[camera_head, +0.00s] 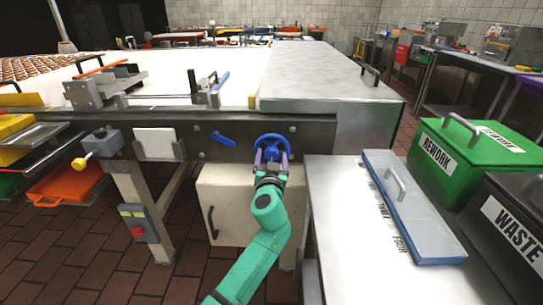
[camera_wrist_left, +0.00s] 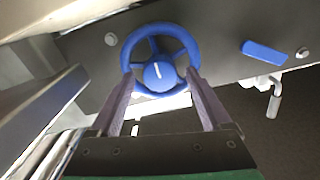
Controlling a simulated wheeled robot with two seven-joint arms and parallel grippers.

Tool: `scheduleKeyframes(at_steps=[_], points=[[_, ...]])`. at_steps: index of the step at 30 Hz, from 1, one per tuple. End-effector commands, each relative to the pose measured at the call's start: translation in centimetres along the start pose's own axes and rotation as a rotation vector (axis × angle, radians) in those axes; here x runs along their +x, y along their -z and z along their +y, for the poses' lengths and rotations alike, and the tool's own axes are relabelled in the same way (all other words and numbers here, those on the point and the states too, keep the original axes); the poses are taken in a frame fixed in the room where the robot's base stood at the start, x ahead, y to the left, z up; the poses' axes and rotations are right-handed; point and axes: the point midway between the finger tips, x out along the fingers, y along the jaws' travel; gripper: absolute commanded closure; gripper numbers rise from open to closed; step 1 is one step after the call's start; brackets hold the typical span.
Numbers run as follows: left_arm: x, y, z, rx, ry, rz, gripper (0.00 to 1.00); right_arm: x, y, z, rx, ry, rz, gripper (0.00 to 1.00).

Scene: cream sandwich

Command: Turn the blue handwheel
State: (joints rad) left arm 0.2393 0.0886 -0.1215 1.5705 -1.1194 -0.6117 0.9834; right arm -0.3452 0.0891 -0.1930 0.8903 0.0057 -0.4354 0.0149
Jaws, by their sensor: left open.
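The blue handwheel (camera_head: 271,149) is mounted on the dark side rail of the conveyor, near the middle of the head view. In the left wrist view the handwheel (camera_wrist_left: 159,76) shows its round rim, spokes and a hub with a white mark. My left gripper (camera_head: 271,158) is at the lower part of the wheel. In the left wrist view my left gripper (camera_wrist_left: 159,80) is open, with one finger at each side of the lower rim. Whether the fingers touch the rim cannot be told. My right gripper is not in view.
A blue lever (camera_head: 223,139) sits on the rail left of the wheel. A cream cabinet (camera_head: 225,205) is below the rail.

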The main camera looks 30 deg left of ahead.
Motion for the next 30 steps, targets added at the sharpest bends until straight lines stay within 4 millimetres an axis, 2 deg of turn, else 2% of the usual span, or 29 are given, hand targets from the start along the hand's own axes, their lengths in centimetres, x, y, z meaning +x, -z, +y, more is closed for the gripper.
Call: scheduleKeyframes(at_steps=[8, 9, 11, 15, 23, 30], points=[[0.59, -0.03, -0.05, 0.001, 0.001, -0.001, 0.19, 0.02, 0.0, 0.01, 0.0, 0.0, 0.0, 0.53], [0.58, -0.03, -0.04, 0.001, 0.001, -0.001, 0.22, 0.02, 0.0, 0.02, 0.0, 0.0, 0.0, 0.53], [0.57, -0.04, -0.04, 0.001, 0.001, -0.001, 0.45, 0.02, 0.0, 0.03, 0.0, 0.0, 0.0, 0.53], [0.55, -0.04, -0.04, 0.001, 0.001, -0.001, 0.99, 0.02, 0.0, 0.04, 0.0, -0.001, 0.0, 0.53], [0.53, -0.07, -0.03, 0.016, 0.001, -0.001, 1.0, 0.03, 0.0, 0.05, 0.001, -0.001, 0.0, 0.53], [0.53, -0.09, 0.01, 0.106, 0.0, -0.001, 1.0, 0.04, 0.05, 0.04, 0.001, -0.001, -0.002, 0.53]])
